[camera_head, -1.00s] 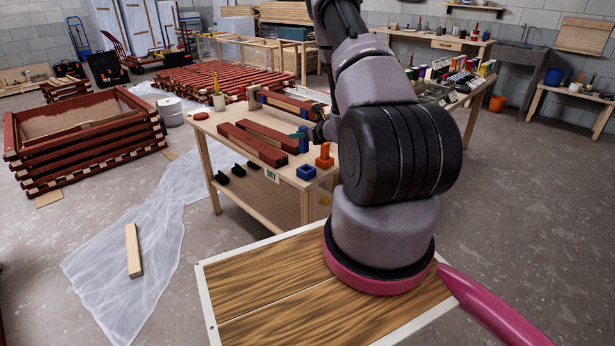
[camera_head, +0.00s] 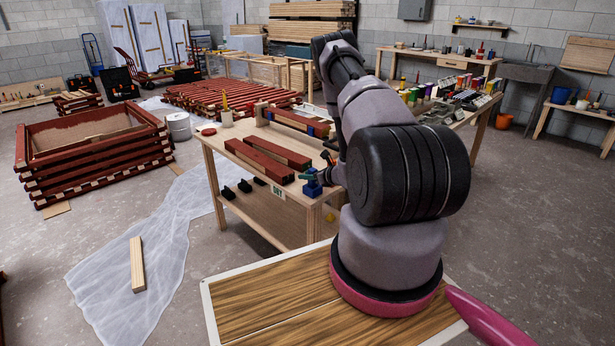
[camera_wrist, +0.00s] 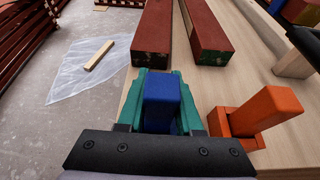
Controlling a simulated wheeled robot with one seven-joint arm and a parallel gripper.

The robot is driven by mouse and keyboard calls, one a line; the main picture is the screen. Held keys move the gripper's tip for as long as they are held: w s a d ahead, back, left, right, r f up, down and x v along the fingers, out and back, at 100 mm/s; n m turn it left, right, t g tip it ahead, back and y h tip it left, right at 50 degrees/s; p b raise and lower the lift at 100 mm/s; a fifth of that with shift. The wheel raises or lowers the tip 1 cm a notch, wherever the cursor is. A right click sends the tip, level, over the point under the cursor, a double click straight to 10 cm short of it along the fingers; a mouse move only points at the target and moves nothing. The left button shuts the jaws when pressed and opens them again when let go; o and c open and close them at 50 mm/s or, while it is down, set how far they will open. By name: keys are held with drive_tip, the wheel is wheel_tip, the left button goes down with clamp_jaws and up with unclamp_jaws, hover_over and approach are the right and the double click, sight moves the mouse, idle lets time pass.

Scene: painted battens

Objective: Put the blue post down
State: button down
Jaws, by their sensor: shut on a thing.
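The blue post (camera_wrist: 162,92) stands upright between the green fingers of my gripper (camera_wrist: 160,100), which is shut on it. In the head view the blue post (camera_head: 310,172) is at the blue base (camera_head: 313,190) near the workbench's front corner. The post is over or in the base; I cannot tell whether it is fully down. My gripper (camera_head: 309,178) is partly hidden there by my arm. An orange post (camera_wrist: 268,107) stands tilted in the picture in an orange base (camera_wrist: 222,125), right of my gripper in the wrist view.
Two dark red battens (camera_head: 262,164) lie on the workbench (camera_head: 228,151) behind the blue base. A "DRY" label (camera_head: 278,192) is on the bench's front edge. A pale batten (camera_head: 137,264) lies on plastic sheeting (camera_head: 96,283) on the floor at left.

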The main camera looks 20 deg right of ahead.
drive_tip(key=shift+f, duration=0.1)
drive_tip(key=c, duration=0.6)
unclamp_jaws()
